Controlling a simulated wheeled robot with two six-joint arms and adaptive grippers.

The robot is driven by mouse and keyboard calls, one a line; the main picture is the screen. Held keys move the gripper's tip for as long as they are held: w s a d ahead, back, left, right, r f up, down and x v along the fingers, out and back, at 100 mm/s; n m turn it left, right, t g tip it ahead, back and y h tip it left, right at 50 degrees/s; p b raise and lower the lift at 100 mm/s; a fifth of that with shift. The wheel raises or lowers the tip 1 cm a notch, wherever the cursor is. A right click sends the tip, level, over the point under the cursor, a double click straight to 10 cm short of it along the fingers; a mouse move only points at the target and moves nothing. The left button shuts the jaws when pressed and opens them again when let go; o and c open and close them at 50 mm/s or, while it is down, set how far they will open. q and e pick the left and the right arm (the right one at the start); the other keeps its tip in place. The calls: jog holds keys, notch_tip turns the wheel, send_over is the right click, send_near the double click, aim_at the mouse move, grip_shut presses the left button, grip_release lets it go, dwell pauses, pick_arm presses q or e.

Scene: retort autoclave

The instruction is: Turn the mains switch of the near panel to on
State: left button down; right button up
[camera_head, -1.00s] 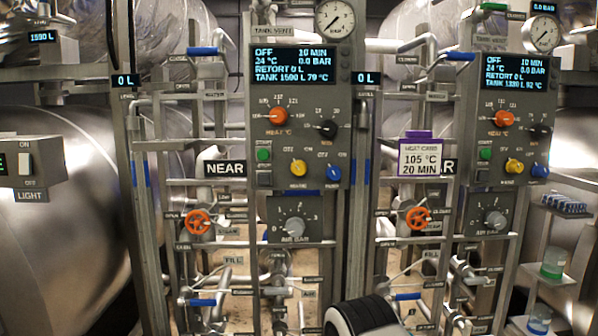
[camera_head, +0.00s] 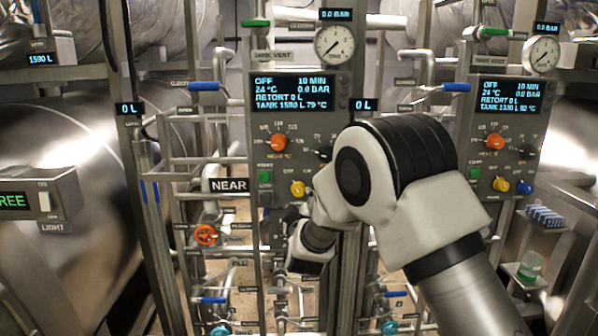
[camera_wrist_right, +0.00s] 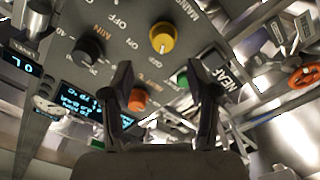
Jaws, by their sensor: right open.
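The near panel (camera_head: 318,118) is a grey upright box with a lit screen whose top line reads OFF, 10 MIN. Its mains switch is the yellow knob (camera_head: 298,188) low on the panel, and it also shows in the right wrist view (camera_wrist_right: 163,37). My right gripper (camera_wrist_right: 162,82) is open and empty. In that view its fingertips are spread either side of the line to the yellow knob, apparently short of it. In the head view my right arm covers the panel's lower right, and the gripper is mostly hidden. My left gripper is out of view.
The orange knob (camera_head: 279,142), black knob (camera_wrist_right: 88,52) and green button (camera_head: 265,177) sit close to the switch. The NEAR sign (camera_head: 229,186) is left of the panel. A second similar panel (camera_head: 508,130) stands at the right. Pipes and an orange handwheel (camera_head: 205,235) lie below left.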

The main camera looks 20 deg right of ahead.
aim_at(299, 193)
jog(key=p+x, duration=0.1)
jog(key=x, duration=0.1)
jog(key=p+x, duration=0.1)
jog(key=x, duration=0.2)
jog(key=p+x, duration=0.1)
jog(key=x, duration=0.2)
jog(key=shift+d+f, duration=0.1)
jog(key=shift+f, duration=0.3)
jog(key=shift+c, duration=0.3)
grip_shut()
